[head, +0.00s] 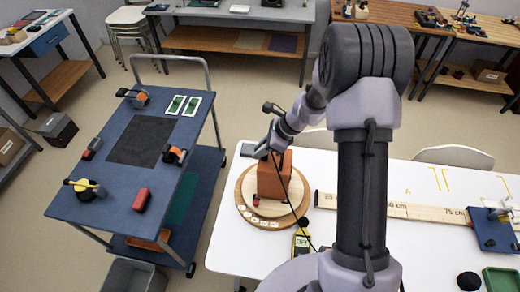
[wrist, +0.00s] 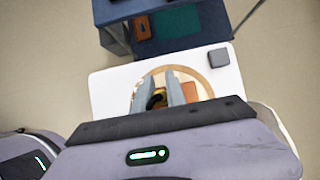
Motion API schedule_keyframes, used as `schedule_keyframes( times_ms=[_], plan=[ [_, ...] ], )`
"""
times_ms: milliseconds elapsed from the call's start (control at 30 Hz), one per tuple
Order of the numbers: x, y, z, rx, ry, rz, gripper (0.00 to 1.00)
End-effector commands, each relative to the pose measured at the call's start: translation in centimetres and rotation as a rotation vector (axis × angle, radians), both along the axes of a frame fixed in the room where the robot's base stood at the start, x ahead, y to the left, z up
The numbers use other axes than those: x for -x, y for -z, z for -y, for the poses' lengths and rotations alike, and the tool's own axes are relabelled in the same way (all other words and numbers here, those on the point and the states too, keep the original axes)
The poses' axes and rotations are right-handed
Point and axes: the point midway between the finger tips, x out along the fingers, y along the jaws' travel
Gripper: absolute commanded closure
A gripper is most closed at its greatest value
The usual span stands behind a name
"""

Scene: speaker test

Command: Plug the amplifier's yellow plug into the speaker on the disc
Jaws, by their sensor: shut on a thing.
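The speaker is an orange-brown box (head: 272,181) standing on a round wooden disc (head: 246,200) on the white table. In the wrist view the disc (wrist: 208,77) and part of the speaker (wrist: 190,91) show behind the fingers. My gripper (head: 264,152) is at the speaker's upper back left in the head view. In the wrist view my gripper (wrist: 157,97) is shut on a small yellow and black piece, the yellow plug (wrist: 156,98). A thin black cable (head: 291,200) runs past the speaker toward a yellow device (head: 301,243) with a display. The speaker's socket cannot be made out.
A blue cart (head: 100,205) with several tools stands to the left. A dark grey block (wrist: 219,58) sits at the table's corner.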

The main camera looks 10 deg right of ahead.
Motion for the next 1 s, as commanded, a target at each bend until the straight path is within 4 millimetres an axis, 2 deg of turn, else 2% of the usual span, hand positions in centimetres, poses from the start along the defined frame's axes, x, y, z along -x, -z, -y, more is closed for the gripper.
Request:
schedule_keyframes(
  times_ms=[167,200,300,667,767,1000],
  plan=[
    [0.0,0.0,0.0,0.000,0.000,0.000,1.00],
    [0.0,0.0,0.0,0.000,0.000,0.000,0.78],
    [0.0,0.0,0.0,0.000,0.000,0.000,0.58],
    [0.1,-0.5,0.2,0.000,0.001,0.001,0.58],
    [0.3,-2.0,1.1,0.000,0.002,0.003,0.58],
    [1.8,-8.1,4.6,0.001,0.004,0.003,0.58]
  ],
)
